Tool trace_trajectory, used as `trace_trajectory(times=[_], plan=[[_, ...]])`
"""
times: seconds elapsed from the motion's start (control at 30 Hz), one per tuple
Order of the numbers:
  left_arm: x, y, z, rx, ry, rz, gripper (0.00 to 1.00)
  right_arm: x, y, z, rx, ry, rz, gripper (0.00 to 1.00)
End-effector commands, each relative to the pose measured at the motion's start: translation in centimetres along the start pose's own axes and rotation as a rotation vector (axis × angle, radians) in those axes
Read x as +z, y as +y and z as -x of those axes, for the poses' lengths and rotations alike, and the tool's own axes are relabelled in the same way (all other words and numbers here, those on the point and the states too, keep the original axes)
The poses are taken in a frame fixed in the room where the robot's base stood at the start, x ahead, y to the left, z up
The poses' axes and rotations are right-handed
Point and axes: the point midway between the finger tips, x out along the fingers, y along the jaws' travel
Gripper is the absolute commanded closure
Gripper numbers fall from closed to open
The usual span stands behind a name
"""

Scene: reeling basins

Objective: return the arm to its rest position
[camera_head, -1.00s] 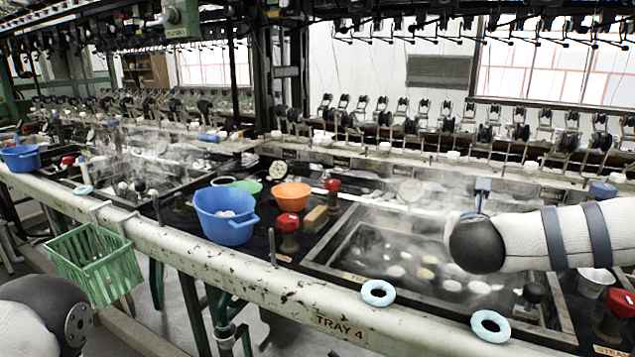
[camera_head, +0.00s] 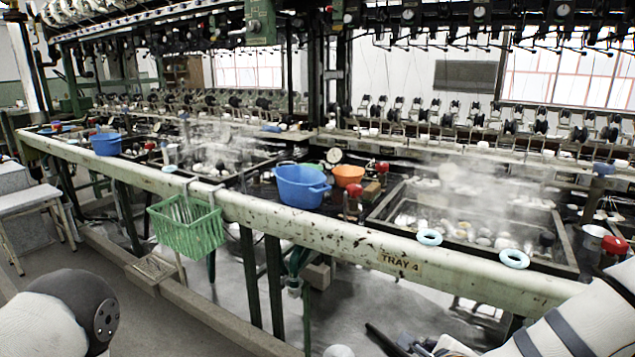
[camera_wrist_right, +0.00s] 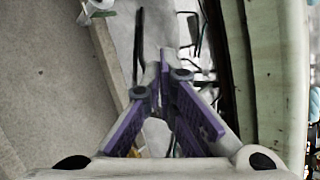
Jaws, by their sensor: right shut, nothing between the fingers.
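My right gripper (camera_head: 385,338) shows dark and partly cut off at the bottom edge. In the right wrist view its two purple-padded fingers (camera_wrist_right: 165,72) meet at their tips with nothing between them. The floor lies to the left of the fingers and the pale rail to the right. Part of my left arm (camera_head: 75,310) shows at the lower left; its gripper is out of the picture.

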Motion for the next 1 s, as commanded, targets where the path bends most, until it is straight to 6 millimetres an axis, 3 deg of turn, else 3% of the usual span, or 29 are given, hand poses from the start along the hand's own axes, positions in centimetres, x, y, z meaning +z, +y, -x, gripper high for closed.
trace_trajectory(times=[0.03,0.1,0.2,0.33,0.4,0.5,0.6,1.0], plan=[[0.1,0.0,0.0,0.000,-0.001,0.001,0.43,-1.4,4.4,0.8,0.099,-0.008,0.195,1.00],[0.1,0.0,0.0,-0.001,-0.003,0.001,0.43,-4.1,10.5,2.5,0.251,-0.039,0.504,1.00],[0.1,-0.1,0.0,-0.001,-0.003,0.002,0.43,-9.2,18.1,6.5,0.482,-0.128,0.941,1.00],[0.1,-0.1,0.0,-0.001,-0.003,0.001,0.43,-16.7,24.7,13.6,0.788,-0.322,1.444,1.00],[0.1,-0.1,0.0,-0.001,-0.003,0.001,0.43,-20.2,26.4,17.3,0.925,-0.443,1.648,1.00],[0.1,-0.1,0.0,-0.001,-0.002,0.001,0.43,-23.6,27.3,21.3,1.066,-0.594,1.840,1.00],[0.1,-0.1,0.0,-0.001,-0.002,0.001,0.43,-25.2,27.4,23.3,1.136,-0.680,1.928,1.00],[0.1,-0.1,0.0,-0.001,-0.002,0.001,0.43,-25.5,27.5,23.7,1.149,-0.699,1.945,1.00]])
